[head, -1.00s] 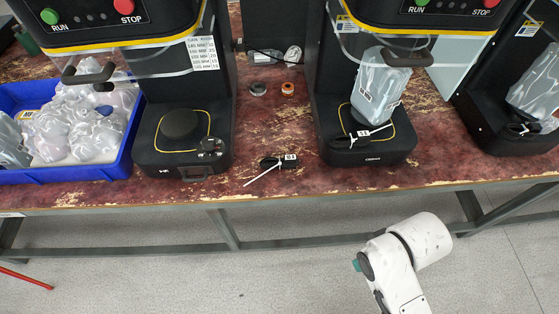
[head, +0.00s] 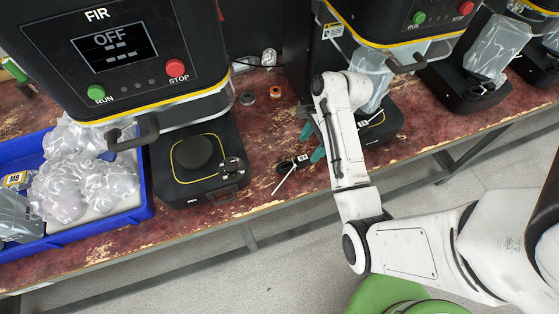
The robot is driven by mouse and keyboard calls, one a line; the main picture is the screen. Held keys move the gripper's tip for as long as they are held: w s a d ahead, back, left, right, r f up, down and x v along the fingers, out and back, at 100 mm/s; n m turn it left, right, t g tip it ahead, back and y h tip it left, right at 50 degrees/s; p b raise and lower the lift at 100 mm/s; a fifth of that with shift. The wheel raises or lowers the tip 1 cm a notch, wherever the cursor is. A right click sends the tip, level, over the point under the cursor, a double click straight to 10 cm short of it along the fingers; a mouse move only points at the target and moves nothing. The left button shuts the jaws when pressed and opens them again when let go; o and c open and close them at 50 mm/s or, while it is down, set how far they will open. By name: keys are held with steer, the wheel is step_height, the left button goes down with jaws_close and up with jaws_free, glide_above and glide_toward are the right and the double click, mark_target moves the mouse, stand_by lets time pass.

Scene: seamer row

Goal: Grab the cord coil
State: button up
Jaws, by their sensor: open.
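A black cord coil (head: 286,167) with a small white tag and a long white tie lies on the worn red bench top, in the gap between two machines. My gripper (head: 312,143), with teal fingertips, is open just right of and slightly beyond this coil in the picture. No contact with it can be made out. My own arm hides part of the gripper.
The left machine (head: 118,62) reads OFF and overhangs the bench. A blue tray (head: 137,212) of clear bags stands left. A dark roll (head: 247,98) and an orange-brown ring (head: 275,90) lie behind the coil. The right machine (head: 385,20) stands close to my gripper.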

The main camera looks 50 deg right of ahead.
mark_target(302, 158)
steer(key=x, duration=0.7)
steer(key=shift+s+a+f, duration=0.1)
steer(key=shift+f, duration=0.05)
steer(key=shift+c, duration=0.3)
steer(key=c, duration=1.1)
